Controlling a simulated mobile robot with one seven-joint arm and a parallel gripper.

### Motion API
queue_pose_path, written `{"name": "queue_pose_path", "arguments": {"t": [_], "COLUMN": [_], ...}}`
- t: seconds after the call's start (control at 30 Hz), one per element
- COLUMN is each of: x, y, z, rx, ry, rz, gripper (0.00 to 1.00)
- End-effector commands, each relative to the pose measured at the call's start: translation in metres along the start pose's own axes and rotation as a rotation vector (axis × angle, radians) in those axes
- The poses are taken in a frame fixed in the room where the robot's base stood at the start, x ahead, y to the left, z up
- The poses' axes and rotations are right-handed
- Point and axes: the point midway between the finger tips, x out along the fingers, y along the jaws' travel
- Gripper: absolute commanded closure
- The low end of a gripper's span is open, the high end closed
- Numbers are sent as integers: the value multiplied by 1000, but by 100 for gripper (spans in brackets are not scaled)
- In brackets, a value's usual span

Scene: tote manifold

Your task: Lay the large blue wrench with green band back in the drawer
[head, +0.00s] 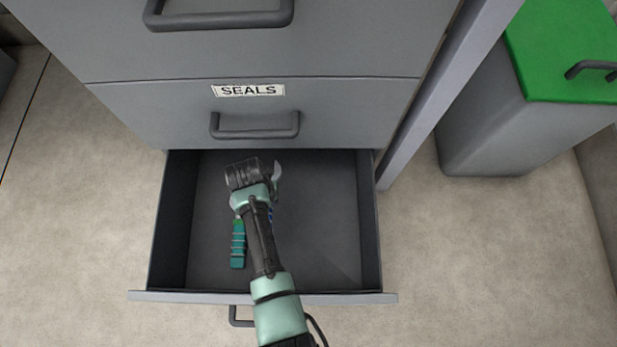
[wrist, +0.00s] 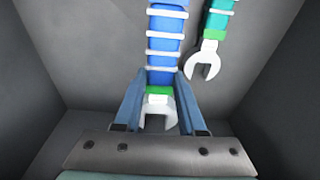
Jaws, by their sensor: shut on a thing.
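The large blue wrench with a green band (wrist: 165,45) is held between the two fingers of my gripper (wrist: 158,92), which is shut on it at the green band near its open-ended silver head. In the head view, my gripper (head: 245,174) is over the inside of the open drawer (head: 325,240). Only the wrench's silver head (head: 278,172) and a bit of blue handle show beside my arm there. I cannot tell whether the wrench touches the drawer floor.
A teal-green wrench (head: 238,250) lies in the drawer to the left of my arm; its silver head (wrist: 204,62) is close beside the blue wrench. The drawer's right side is bare. A shut drawer labelled SEALS (head: 345,110) is above. A grey bin with a green lid (head: 560,60) stands right.

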Motion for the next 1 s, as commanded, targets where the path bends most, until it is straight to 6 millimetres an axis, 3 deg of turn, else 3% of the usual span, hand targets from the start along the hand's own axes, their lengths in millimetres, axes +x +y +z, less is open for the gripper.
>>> {"name": "queue_pose_path", "arguments": {"t": [0.2, 0.43, 0.6, 0.83, 1.0], "x": [7, 7, 24, 32, 56], "y": [58, 106, 104, 104, 104], "z": [-12, -22, -18, -17, -14], "rx": [6, 4, -2, -1, -1], "ry": [4, 4, 1, 1, 1], "rz": [0, -1, -1, -1, -1], "gripper": [100, 100, 100, 100, 100]}}
